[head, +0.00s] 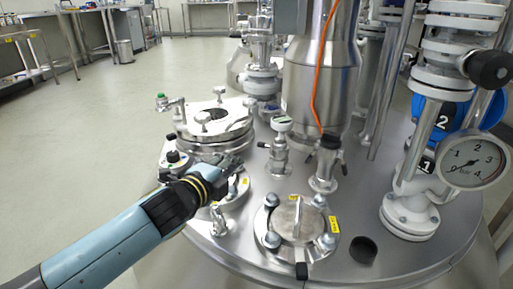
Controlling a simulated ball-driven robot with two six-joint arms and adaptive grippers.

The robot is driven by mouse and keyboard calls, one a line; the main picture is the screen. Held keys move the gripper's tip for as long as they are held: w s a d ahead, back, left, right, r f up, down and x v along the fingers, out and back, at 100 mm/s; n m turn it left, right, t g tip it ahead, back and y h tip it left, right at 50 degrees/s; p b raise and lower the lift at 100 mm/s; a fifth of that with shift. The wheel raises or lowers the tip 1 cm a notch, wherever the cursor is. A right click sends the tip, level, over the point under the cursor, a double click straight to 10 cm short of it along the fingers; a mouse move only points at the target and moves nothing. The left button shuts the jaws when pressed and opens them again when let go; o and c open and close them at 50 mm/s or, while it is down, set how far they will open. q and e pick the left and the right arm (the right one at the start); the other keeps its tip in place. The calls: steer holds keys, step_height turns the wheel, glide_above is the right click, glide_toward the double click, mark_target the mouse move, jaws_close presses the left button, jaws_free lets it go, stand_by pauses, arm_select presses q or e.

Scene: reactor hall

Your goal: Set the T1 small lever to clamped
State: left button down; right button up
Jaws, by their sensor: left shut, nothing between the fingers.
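My left gripper (228,165) reaches in from the lower left, shut and empty, over the left part of the steel vessel top (365,215). It partly covers a small round flanged port (236,196) with a yellow label. A small round lid (292,222) with a raised bar, several clamp knobs and yellow labels lies to the right of the gripper, apart from it. A short black-ended lever (302,270) sticks out at that lid's front edge. I cannot read a T1 mark, so I cannot tell for sure which lever is the T1 small lever. My right gripper is not in view.
A large round lid (213,120) with upright knobs stands behind the gripper. Small valves (279,145) and a steel column (318,85) with an orange cable (318,60) stand behind. A pressure gauge (472,161) and white flanged pipe (409,212) stand at right.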

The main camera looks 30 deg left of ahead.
mark_target(260, 144)
arm_select(q)
steer(key=shift+w, duration=0.15)
steer(key=x, duration=1.2)
steer(key=shift+w+f+b, duration=0.25)
steer(key=shift+w+b, duration=0.05)
steer(key=shift+b, duration=0.05)
steer(key=shift+w, duration=0.55)
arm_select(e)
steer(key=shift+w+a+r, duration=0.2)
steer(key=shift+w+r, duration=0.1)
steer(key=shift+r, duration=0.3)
